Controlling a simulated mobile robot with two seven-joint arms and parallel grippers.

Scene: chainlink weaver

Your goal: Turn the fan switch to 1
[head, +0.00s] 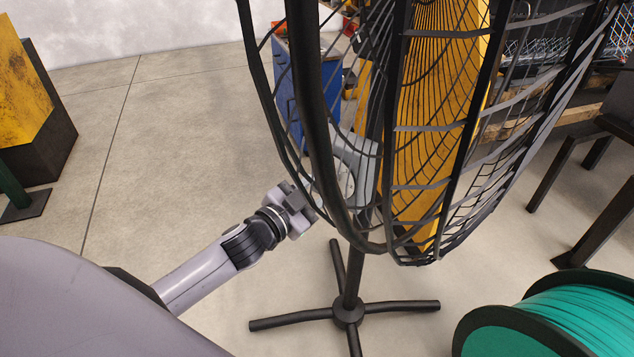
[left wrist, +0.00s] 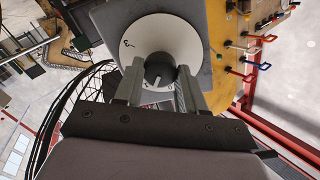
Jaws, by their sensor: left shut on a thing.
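The black fan (head: 322,120) stands on a cross-shaped base, its wire cage filling the upper middle of the head view. A grey switch box (head: 367,165) with a round white dial sits on its far side, partly behind the cage. In the left wrist view the white dial (left wrist: 160,35) carries small dark marks, too small to read surely. My left gripper (left wrist: 158,76) is shut on the dial's switch knob, one finger at each side. In the head view the left gripper (head: 316,202) reaches the box from the left, its fingertips partly hidden by cage wires. My right gripper is out of view.
A teal cable spool (head: 570,315) lies at the lower right. A dark table (head: 610,115) stands at the right and a blue cabinet (head: 290,85) behind the fan. A yellow and black block (head: 30,110) stands at the far left. The floor between is clear.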

